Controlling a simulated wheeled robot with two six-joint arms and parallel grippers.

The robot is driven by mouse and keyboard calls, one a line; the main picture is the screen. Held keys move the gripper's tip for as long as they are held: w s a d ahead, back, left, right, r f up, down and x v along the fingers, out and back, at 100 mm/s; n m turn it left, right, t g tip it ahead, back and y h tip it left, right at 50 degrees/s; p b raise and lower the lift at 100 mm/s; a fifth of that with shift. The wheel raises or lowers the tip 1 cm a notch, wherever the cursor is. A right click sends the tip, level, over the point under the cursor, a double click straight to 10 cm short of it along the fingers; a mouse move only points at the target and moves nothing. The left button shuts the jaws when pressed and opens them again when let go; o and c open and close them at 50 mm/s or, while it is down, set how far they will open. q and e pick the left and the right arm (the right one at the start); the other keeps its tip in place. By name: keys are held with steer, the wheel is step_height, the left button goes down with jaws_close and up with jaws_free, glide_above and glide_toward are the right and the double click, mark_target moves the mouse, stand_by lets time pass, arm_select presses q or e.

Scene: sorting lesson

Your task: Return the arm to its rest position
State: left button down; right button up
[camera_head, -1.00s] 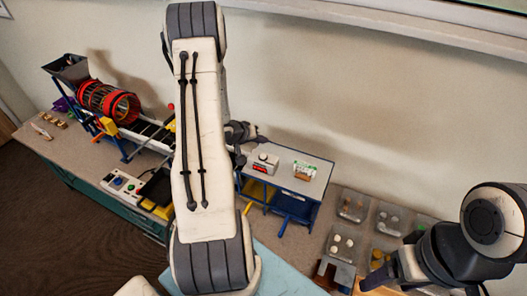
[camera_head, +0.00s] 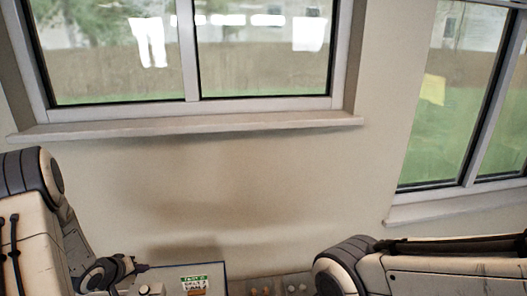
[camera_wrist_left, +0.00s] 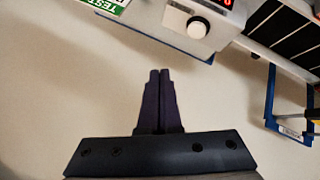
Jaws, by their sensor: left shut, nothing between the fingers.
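My left arm comes in at the left edge of the head view. Its wrist and the dark gripper (camera_head: 125,266) show low in the picture, in front of the wall and near the back of a table. In the left wrist view the left gripper (camera_wrist_left: 160,74) has its two dark fingers together, with nothing between them. A link of my right arm fills the lower right of the head view. My right gripper is out of view.
A white device with a knob (camera_wrist_left: 197,27) and a green-and-white card (camera_wrist_left: 108,6) are near the left fingers. A blue frame (camera_wrist_left: 270,95) and a black conveyor (camera_wrist_left: 285,30) lie right. Windows (camera_head: 262,50) are above.

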arm_select(q)
steer(key=s+d+r+m+g+b, duration=0.1)
steer(key=d+m+b, duration=0.15)
steer(key=d, duration=0.55)
steer(key=s+d+r+m+g+y+b, duration=0.1)
steer(key=d+m+b, duration=0.15)
steer(key=d, duration=0.45)
steer(key=s+d+r+m+g+b, duration=0.1)
steer(key=d+m+b, duration=0.15)
steer(key=d, duration=0.55)
steer(key=s+d+m+g+b, duration=0.2)
steer(key=s+d, duration=0.2)
steer(key=s, duration=0.4)
steer(key=s+d+m+g+h+b, duration=0.1)
steer(key=s+d+m+b, duration=0.1)
steer(key=s+d, duration=0.3)
steer(key=s+d+m+g+b, duration=0.1)
steer(key=s+d+m+g, duration=0.1)
steer(key=s, duration=0.9)
steer(key=shift+s+d+f+m+g+h+b, duration=0.3)
steer(key=shift+d+m+b, duration=0.15)
steer(key=shift+d, duration=0.75)
